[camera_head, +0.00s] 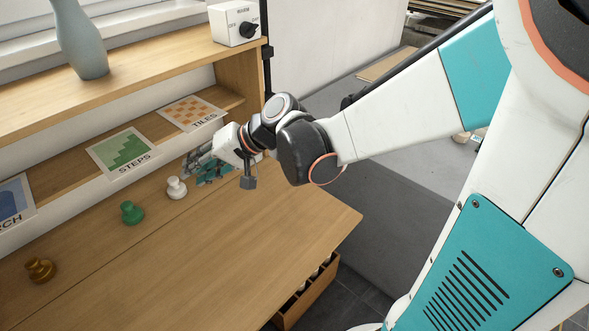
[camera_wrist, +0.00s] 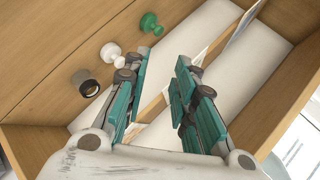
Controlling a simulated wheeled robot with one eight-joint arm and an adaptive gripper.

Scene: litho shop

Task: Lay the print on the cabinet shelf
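Three prints lean along the low shelf (camera_head: 75,180) of the cabinet in the head view: the TILES print (camera_head: 190,112), the STEPS print (camera_head: 122,152) and the ARCH print (camera_head: 14,203), which is cut off at the left edge. My gripper (camera_head: 203,172) is just below and in front of the TILES print, over the back of the desk top. In the wrist view my gripper (camera_wrist: 152,98) has its teal fingers apart, with nothing held between them. Print edges (camera_wrist: 243,23) show beyond the fingers there. I cannot tell which print the task means.
White (camera_head: 176,188), green (camera_head: 131,213) and brown (camera_head: 40,269) knob-shaped pieces stand on the desk top (camera_head: 220,255). A dark one (camera_wrist: 86,83) shows in the wrist view. A vase (camera_head: 82,42) and switch box (camera_head: 235,22) stand on the upper shelf. The desk's front is clear.

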